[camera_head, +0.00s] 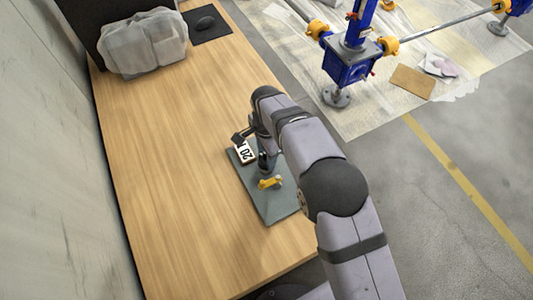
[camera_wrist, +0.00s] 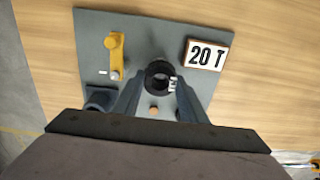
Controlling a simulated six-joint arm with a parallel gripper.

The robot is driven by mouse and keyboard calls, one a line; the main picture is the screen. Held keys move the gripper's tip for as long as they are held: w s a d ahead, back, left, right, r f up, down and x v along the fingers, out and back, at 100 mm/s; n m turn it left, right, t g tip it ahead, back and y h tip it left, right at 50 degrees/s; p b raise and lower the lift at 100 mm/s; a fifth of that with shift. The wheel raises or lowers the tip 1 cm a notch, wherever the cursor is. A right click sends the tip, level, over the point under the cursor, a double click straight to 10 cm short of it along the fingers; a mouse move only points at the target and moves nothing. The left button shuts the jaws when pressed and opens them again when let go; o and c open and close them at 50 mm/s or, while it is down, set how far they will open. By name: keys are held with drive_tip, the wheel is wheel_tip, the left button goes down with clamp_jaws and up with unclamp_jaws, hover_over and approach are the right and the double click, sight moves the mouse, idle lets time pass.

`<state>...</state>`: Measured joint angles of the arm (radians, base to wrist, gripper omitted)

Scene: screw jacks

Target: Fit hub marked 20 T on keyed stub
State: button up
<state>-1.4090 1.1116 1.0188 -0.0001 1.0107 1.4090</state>
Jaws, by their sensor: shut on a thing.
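My gripper (camera_wrist: 160,98) is shut on a dark round hub (camera_wrist: 159,73) with an open bore, seen from above between the two fingers in the wrist view. A small white label on the hub's side is partly hidden and too small to read. In the head view the hub (camera_head: 264,161) shows below my gripper, over the grey plate (camera_head: 273,205). I cannot make out a keyed stub, nor tell whether the hub sits on anything.
A yellow handle piece (camera_wrist: 115,53) and a dark square block (camera_wrist: 100,98) are on the plate. The wooden table (camera_head: 165,150) is clear to the left. A wrapped bundle (camera_head: 143,43) lies at the far end. Blue jack equipment (camera_head: 350,66) stands on the floor beyond.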

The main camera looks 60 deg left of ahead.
drive_tip(key=shift+f+b, duration=0.65)
drive_tip(key=shift+f, duration=0.4)
drive_tip(key=o, duration=1.3)
drive_tip(key=shift+o, duration=0.2)
drive_tip(key=shift+r+b, duration=1.05)
drive_tip(key=shift+r, duration=2.7)
